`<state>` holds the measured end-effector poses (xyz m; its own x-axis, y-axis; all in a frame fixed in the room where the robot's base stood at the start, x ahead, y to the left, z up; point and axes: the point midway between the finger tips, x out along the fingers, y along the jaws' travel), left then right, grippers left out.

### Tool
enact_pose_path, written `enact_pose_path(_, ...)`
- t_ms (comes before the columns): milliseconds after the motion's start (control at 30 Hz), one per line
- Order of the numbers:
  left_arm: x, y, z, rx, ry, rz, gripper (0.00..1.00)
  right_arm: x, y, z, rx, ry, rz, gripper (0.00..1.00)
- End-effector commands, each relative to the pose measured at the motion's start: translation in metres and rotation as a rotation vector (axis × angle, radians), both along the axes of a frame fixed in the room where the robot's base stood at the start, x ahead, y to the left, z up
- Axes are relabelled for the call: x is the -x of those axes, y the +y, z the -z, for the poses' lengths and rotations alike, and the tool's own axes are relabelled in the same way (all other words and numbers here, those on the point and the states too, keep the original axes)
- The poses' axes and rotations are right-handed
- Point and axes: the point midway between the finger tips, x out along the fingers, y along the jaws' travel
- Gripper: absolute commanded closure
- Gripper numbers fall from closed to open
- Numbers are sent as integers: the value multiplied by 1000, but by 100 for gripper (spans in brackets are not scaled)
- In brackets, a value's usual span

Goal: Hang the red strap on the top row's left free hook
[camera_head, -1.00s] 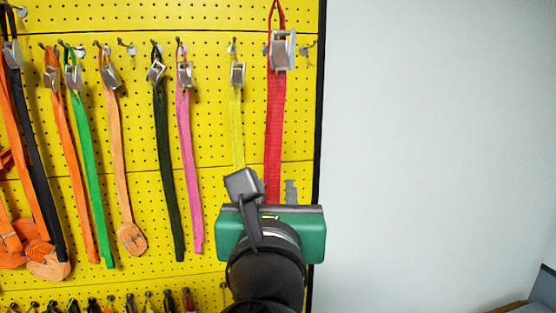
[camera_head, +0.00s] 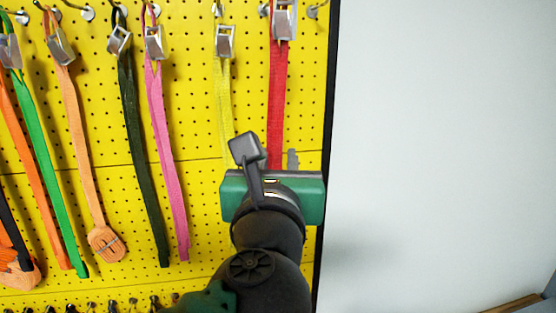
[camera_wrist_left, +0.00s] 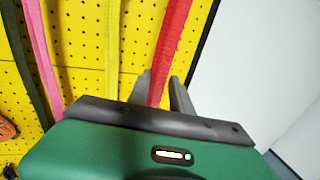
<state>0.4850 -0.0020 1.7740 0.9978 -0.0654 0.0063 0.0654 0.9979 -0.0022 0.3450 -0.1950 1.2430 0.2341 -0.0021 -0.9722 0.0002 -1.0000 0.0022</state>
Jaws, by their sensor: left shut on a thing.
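The red strap (camera_head: 278,105) hangs straight down the right side of the yellow pegboard, with its silver buckle (camera_head: 285,20) near the top edge of the head view. Its upper loop is cut off, so I cannot tell what it hangs from. My left gripper (camera_head: 277,160) is low on the strap, its fingers partly hidden by my wrist parts. In the left wrist view, the fingers (camera_wrist_left: 161,78) are on either side of the red strap (camera_wrist_left: 172,40), shut on it. My right gripper is not in view.
A yellow strap (camera_head: 223,90), a pink strap (camera_head: 165,150), a dark green strap (camera_head: 140,160) and others hang to the left. Bare hooks show at the upper left (camera_head: 88,12) and upper right (camera_head: 316,11). The pegboard ends at a black edge (camera_head: 326,150), with white wall beyond.

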Motion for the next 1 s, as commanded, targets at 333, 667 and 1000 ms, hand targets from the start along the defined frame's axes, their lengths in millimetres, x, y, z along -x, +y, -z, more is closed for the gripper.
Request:
enact_pose_path(333, -27, 5, 3, -1, 1, -2, 100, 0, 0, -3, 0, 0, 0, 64)
enact_pose_path(667, -49, 10, 4, 0, 1, -2, 100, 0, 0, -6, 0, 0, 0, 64)
enact_pose_path(1000, -73, 14, 12, 0, 2, -1, 100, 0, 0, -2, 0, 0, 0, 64)
